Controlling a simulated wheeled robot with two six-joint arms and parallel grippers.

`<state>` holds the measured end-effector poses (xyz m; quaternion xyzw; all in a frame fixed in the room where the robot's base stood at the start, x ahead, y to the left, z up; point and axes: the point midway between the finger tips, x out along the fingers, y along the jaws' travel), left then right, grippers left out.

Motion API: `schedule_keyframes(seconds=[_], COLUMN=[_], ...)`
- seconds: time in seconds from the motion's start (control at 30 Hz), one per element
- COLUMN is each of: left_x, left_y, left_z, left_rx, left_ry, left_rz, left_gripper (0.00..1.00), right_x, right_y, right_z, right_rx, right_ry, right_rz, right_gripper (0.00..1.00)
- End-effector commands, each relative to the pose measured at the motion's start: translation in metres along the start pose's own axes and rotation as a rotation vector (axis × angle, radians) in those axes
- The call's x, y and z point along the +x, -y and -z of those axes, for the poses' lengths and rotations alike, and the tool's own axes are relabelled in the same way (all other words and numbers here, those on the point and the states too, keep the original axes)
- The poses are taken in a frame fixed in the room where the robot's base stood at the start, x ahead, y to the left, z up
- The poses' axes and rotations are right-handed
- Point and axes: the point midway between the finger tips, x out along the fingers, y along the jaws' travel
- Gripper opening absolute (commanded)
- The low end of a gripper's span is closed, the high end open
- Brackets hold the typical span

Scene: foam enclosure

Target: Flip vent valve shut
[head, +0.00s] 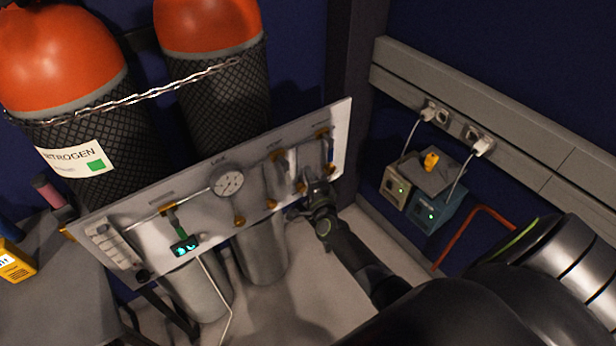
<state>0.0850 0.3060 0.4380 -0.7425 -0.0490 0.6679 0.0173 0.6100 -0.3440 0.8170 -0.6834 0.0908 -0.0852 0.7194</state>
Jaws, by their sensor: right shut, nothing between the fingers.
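A white valve panel (127,232) stands in front of two gas cylinders. It carries a round gauge (228,182) and several brass fittings. Toward its right end are a grey-handled valve (281,163) and a valve with a blue handle (330,150); the labels above them are too small to read, so I cannot tell which is the vent valve. My right gripper (314,186) is shut and empty, at the panel's lower right between and below these valves. Whether it touches a handle is unclear. My left gripper is not in view.
Orange-topped cylinders (205,80) with mesh sleeves and a chain (150,94) stand behind the panel. A yellow meter (14,263) lies on a grey table (60,310) at left. Small boxes (433,207), plugs and a red-orange tube (458,238) are at right.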

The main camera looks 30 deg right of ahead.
Motion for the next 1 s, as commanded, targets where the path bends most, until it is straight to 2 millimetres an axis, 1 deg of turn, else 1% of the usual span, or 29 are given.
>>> schedule_keyframes(seconds=[0.03,0.13,0.2,0.4,0.5,0.57,0.7,0.83,1.0], left_x=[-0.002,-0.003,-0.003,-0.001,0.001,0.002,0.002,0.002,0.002], left_y=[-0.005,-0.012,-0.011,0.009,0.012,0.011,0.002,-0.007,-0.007], left_z=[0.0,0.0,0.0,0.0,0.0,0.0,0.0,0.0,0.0], left_rx=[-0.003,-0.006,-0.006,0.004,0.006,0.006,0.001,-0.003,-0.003], left_ry=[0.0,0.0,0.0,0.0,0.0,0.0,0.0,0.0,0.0], left_rz=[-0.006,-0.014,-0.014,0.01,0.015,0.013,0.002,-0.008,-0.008], left_gripper=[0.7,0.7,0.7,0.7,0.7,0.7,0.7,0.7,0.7], right_x=[-0.011,-0.026,-0.038,-0.071,-0.084,-0.089,-0.096,-0.097,-0.096], right_y=[-0.003,-0.002,-0.003,-0.004,-0.004,-0.004,-0.003,-0.003,-0.003], right_z=[0.0,0.0,0.0,0.0,0.0,0.0,0.0,0.0,0.0], right_rx=[0.004,0.003,0.004,0.003,0.004,0.004,0.002,0.002,0.002], right_ry=[-0.001,-0.002,-0.002,-0.002,-0.001,-0.001,-0.001,-0.001,-0.001], right_rz=[-0.007,-0.006,-0.006,-0.006,-0.005,-0.006,-0.005,-0.004,-0.004], right_gripper=[0.0,0.0,0.0,0.0,0.0,0.0,0.0,0.0,0.0])
